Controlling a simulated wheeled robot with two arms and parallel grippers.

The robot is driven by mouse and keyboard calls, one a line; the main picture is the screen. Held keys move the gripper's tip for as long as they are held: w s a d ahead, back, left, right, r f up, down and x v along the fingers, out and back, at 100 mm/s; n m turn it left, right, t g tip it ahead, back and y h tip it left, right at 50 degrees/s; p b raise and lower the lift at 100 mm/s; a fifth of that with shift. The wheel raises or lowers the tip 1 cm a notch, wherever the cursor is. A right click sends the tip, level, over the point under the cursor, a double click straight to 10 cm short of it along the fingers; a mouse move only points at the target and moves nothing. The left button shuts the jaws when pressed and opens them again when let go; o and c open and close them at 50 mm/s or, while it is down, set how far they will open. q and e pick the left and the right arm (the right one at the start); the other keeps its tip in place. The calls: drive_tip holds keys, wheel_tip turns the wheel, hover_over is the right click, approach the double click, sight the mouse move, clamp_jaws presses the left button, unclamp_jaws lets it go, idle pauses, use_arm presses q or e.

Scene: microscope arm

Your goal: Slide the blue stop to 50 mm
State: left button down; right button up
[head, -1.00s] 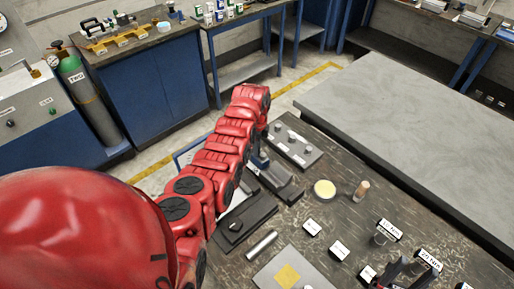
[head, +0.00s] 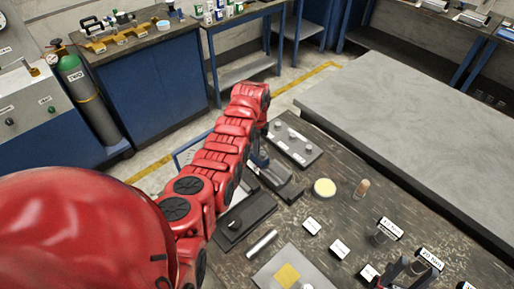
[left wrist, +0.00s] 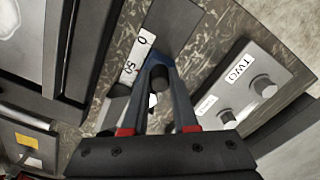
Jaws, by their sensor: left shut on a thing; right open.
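My left gripper (head: 258,158) reaches over the dark slide fixture on the workbench, its fingertips mostly hidden behind my red arm in the head view. In the left wrist view, the left gripper (left wrist: 158,85) is shut on the black knob of the blue stop (left wrist: 172,50). A white scale label (left wrist: 138,55) with "0" and "50" lies just left of the stop. The stop's exact reading cannot be told.
A grey plate with knobs (head: 292,142) lies beside the fixture. A dark flat block (head: 245,215), a metal cylinder (head: 262,243), a yellow-topped disc (head: 324,188) and a small wooden-topped piece (head: 361,188) lie nearby. White labels stand toward the front right.

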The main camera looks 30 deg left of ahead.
use_arm(q)
drive_tip(key=shift+d, duration=0.2)
drive_tip(key=c, duration=0.7)
unclamp_jaws()
drive_tip(key=shift+a, duration=0.1)
wheel_tip(320, 180, up, 5)
drive_tip(key=shift+w+f+b, duration=0.15)
drive_tip(key=shift+b, duration=0.7)
wheel_tip(320, 180, up, 13)
drive_tip(key=shift+f+p, duration=0.15)
drive_tip(key=shift+p, duration=0.75)
drive_tip(key=shift+s, duration=0.2)
